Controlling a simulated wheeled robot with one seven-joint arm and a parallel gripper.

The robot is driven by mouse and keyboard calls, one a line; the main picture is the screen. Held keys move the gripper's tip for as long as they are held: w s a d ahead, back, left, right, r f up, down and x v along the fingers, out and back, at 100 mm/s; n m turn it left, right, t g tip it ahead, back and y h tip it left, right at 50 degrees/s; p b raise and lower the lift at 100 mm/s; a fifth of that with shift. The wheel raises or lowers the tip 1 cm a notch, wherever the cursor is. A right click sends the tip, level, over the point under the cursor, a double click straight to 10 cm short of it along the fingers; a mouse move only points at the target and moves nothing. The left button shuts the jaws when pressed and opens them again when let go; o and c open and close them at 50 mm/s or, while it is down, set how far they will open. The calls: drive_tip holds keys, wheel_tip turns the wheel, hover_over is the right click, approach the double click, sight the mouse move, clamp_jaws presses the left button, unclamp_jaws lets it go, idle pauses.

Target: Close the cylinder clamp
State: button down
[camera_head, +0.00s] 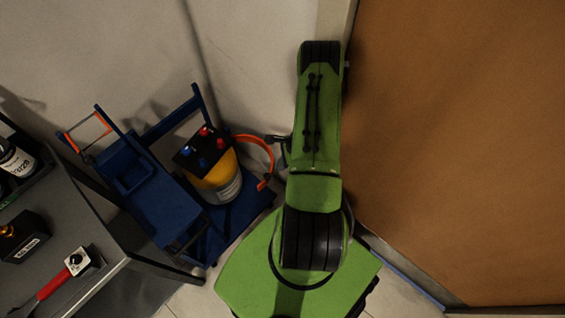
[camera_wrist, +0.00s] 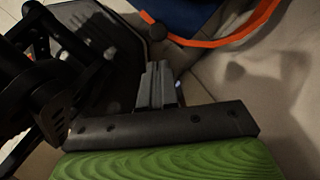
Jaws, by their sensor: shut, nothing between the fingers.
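The cylinder (camera_head: 222,188) is yellow with a white label and stands upright on the blue cart (camera_head: 165,205). The orange clamp (camera_head: 268,155) is a curved band to the cylinder's right, standing out from it with a gap, so it looks open. In the wrist view the orange clamp (camera_wrist: 235,40) crosses the top, beyond the fingers. My gripper (camera_head: 277,139) is just right of the clamp's upper bend in the head view. In the wrist view my gripper (camera_wrist: 156,72) has its grey fingers together and empty. I cannot tell whether it touches the clamp.
A black box with red and blue knobs (camera_head: 202,148) sits at the cylinder's top. A grey table (camera_head: 85,225) at left holds a bottle, a black box and a red-handled tool. A grey wall is behind, and a large brown panel (camera_head: 460,150) stands close on my right.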

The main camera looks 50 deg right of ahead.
drive_tip(key=b+x, duration=0.1)
drive_tip(key=x, duration=0.4)
drive_tip(key=shift+f, duration=0.15)
drive_tip(key=shift+a, duration=0.15)
